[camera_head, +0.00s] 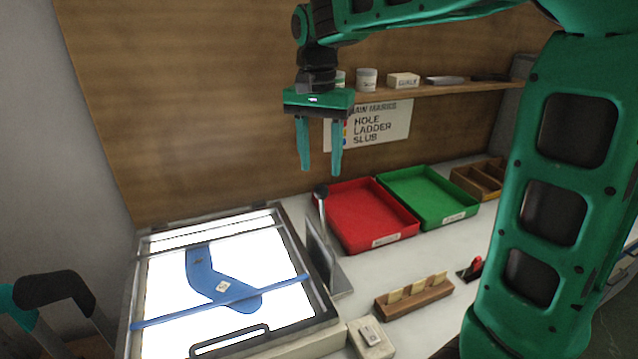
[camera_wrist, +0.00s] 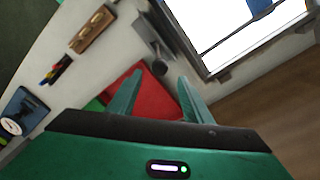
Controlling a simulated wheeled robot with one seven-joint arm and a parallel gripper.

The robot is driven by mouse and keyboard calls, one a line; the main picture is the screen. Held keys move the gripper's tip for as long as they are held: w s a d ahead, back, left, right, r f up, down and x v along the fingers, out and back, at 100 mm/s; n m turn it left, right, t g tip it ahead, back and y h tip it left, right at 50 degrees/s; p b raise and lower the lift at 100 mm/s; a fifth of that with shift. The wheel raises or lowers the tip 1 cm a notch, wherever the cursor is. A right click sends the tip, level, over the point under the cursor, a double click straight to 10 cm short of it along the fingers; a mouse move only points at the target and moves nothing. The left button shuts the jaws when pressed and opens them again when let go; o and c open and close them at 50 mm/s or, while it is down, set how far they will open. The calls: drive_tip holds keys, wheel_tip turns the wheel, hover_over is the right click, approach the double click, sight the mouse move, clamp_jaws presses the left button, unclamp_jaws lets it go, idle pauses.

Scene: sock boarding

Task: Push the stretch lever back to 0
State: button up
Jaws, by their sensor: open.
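The stretch lever (camera_head: 321,191) stands upright with a dark knob, beside the right edge of the light board (camera_head: 140,290). A grey slanted plate (camera_head: 322,258) is at its foot. Its scale marks cannot be read. My gripper (camera_head: 320,171) points down, open and empty, with its fingertips just above the knob in the head view; the gap in depth is unclear. In the wrist view the knob (camera_wrist: 160,67) appears between the fingers of my gripper (camera_wrist: 160,80). A blue sock (camera_head: 207,275) lies on the lit board, with a small pale tag on it.
A red tray (camera_head: 410,232) and a green tray (camera_head: 440,178) stand right of the lever. A wooden block with cards (camera_head: 413,297) and a small grey box (camera_head: 370,338) lie in front. A shelf (camera_head: 440,88) with jars runs along the back wall.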

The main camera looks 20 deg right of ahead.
wheel_tip(320, 180, down, 6)
drive_tip(key=shift+s+d+r, duration=0.1)
idle(0.4)
clamp_jaws()
